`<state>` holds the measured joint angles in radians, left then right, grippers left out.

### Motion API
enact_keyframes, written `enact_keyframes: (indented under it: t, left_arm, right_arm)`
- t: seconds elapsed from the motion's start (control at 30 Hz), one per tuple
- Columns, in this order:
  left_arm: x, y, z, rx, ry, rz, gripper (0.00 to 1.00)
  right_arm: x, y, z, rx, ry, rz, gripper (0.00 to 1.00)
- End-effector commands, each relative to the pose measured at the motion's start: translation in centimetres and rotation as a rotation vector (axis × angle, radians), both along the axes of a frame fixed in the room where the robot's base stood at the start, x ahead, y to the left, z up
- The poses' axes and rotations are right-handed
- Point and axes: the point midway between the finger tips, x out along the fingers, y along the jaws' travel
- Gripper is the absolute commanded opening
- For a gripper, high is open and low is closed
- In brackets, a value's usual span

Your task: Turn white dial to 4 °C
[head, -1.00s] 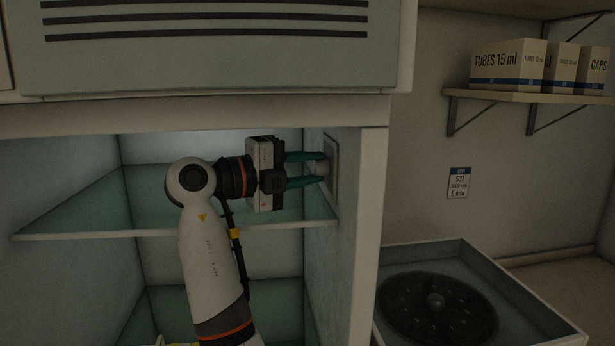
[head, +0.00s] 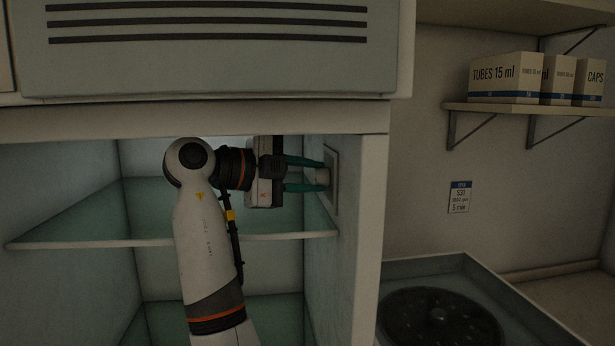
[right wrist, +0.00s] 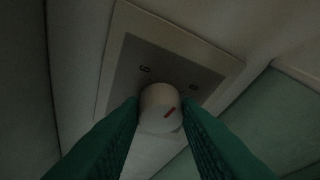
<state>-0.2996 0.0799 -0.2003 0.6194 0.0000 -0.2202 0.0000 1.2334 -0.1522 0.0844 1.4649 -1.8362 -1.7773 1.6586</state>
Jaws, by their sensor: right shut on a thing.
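The white dial (head: 321,177) sits on a plate (head: 331,180) on the right inner wall of the open cabinet. In the right wrist view the dial (right wrist: 160,108) is a round white knob with a red mark on its face. The plate (right wrist: 128,65) behind it carries dark numerals, too dim to read surely; part of the scale is hidden by the dial and fingers. My right gripper (head: 318,174) reaches in from the left, and its green fingers are shut on the dial, one on each side. My left gripper is not in view.
A glass shelf (head: 170,241) crosses the cabinet just below my right gripper. The cabinet's front right edge (head: 366,230) stands close to the dial. Outside at right are a centrifuge (head: 440,315) and a wall shelf (head: 530,108) with boxes.

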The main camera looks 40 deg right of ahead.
Motion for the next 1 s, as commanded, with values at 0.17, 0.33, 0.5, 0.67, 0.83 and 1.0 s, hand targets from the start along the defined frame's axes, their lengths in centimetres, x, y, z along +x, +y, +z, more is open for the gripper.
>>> enact_keyframes:
  t: [0.17,0.33,0.5,0.67,0.83,1.0]
  left_arm:
    - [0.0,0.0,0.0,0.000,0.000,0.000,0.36]
    - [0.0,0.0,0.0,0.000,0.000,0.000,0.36]
    - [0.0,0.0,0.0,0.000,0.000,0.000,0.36]
    - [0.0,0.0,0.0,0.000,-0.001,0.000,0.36]
    - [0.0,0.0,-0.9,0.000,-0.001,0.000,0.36]
    - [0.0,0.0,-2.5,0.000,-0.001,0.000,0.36]
  right_arm:
    - [0.0,0.0,-0.2,0.006,0.002,-0.002,0.07]
    - [0.0,0.0,-0.2,0.006,0.001,-0.002,0.38]
    - [0.0,0.0,-0.1,0.003,0.001,-0.001,0.51]
    - [0.0,0.0,-0.1,0.002,0.000,-0.001,0.51]
    - [0.2,0.7,-0.3,0.001,0.001,0.000,0.51]
    - [0.8,3.6,-0.3,0.000,0.000,0.003,0.51]
